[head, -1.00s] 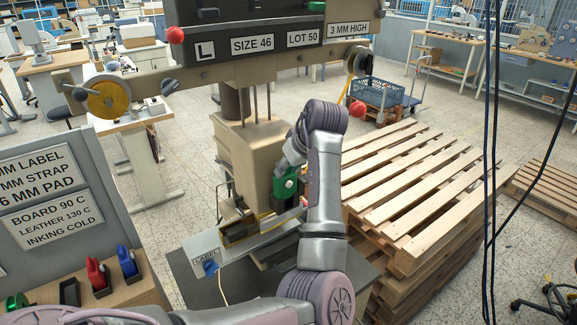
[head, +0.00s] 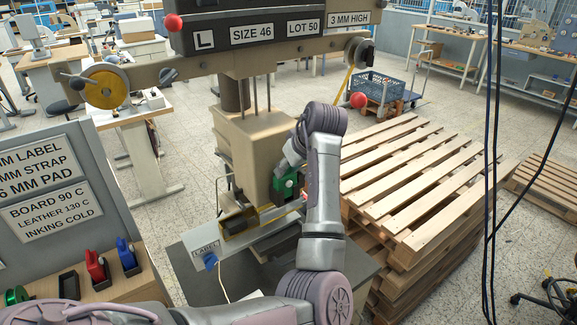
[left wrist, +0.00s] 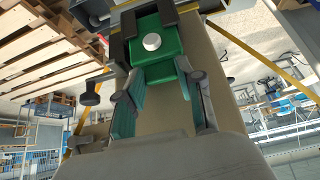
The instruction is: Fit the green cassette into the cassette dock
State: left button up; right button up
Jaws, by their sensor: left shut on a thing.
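The green cassette (head: 286,187) is at the front of the beige press, held in my left gripper (head: 291,172), which is partly hidden by my arm. In the left wrist view the cassette (left wrist: 152,42) shows a round pale knob on its face. My left gripper (left wrist: 162,95) is shut on it, a finger on each side. A black bracket (left wrist: 117,47), which looks like the cassette dock, flanks the cassette's far end on both sides. I cannot tell whether the cassette is fully seated in it. My right gripper is not in view.
Stacked wooden pallets (head: 425,190) stand close on the right. A sign board (head: 45,190) and a shelf with red (head: 96,266) and blue (head: 127,254) cassette-like pieces stand at left. Dark cables hang at right.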

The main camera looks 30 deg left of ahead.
aim_at(288, 180)
pick_arm(q)
jog(key=shift+f, duration=0.5)
jog(key=o, duration=1)
jog(key=shift+o, duration=0.2)
jog(key=shift+r, duration=0.1)
notch_tip(288, 180, up, 10)
